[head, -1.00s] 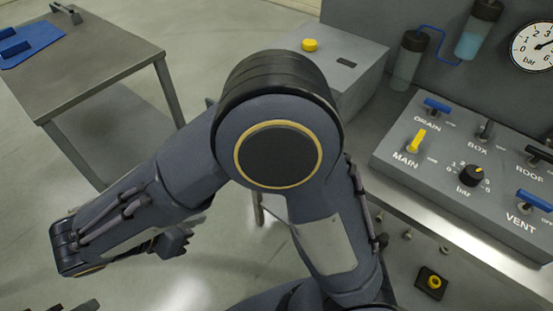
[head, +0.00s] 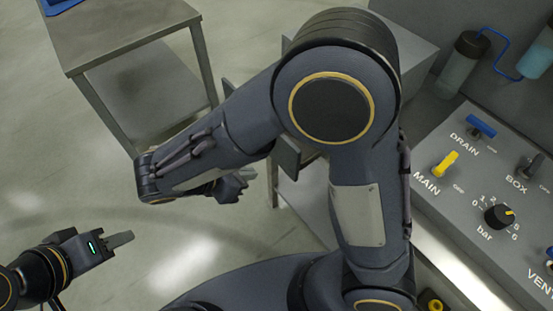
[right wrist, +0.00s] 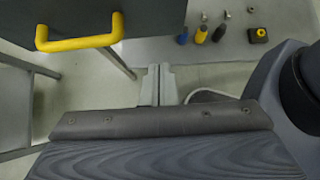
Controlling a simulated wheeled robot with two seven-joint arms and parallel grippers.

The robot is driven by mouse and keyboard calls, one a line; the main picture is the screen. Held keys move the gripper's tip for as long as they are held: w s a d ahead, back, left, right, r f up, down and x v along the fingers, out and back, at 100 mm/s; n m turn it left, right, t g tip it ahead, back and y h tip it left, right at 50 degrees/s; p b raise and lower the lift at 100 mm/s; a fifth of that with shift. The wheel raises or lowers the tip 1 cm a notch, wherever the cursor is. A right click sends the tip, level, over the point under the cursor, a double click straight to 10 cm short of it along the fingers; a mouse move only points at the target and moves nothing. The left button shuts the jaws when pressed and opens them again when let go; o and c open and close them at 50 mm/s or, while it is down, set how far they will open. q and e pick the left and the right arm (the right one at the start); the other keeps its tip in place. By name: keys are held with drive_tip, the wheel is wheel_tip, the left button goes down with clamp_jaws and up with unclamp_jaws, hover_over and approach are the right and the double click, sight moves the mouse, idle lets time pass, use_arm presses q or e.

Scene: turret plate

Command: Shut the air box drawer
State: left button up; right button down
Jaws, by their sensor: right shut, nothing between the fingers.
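The drawer's dark front panel (right wrist: 160,16) with its yellow bar handle (right wrist: 80,42) is at the upper left of the right wrist view. In the head view, parts of the dark panel (head: 289,156) show behind my right arm, seemingly standing out to the left of the grey air box (head: 418,42); the arm hides the rest. My right gripper (right wrist: 160,72) is shut and empty, right of and below the handle in the wrist view, apart from it. It also shows partly behind my forearm in the head view (head: 236,186). My left gripper (head: 122,240) is at the lower left, away from the drawer; its finger gap is unclear.
A control panel (head: 470,205) with valves and a dial stands at the right. A steel table (head: 125,35) is at the upper left. Open floor (head: 60,150) lies at the left.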

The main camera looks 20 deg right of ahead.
drive_tip(key=d+f, duration=0.1)
drive_tip(key=d, duration=0.1)
drive_tip(key=w+d+f+p, duration=0.1)
drive_tip(key=d, duration=0.1)
drive_tip(key=w+d+f, duration=0.1)
drive_tip(key=d, duration=0.2)
drive_tip(key=shift+w+f, duration=0.25)
drive_tip(key=shift+f, duration=0.1)
drive_tip(key=shift+w+d, duration=0.1)
drive_tip(key=shift+d, duration=0.1)
drive_tip(key=w+d, duration=0.2)
drive_tip(key=d, duration=0.4)
drive_tip(key=w+d, duration=0.2)
drive_tip(key=d, duration=0.4)
drive_tip(key=w+d, duration=0.2)
drive_tip(key=d, duration=0.4)
drive_tip(key=shift+w+d+b, duration=0.3)
drive_tip(key=shift+w+b, duration=0.05)
drive_tip(key=shift+w+d, duration=0.1)
drive_tip(key=shift+d, duration=0.15)
drive_tip(key=shift+d+r, duration=0.1)
drive_tip(key=shift+r, duration=0.05)
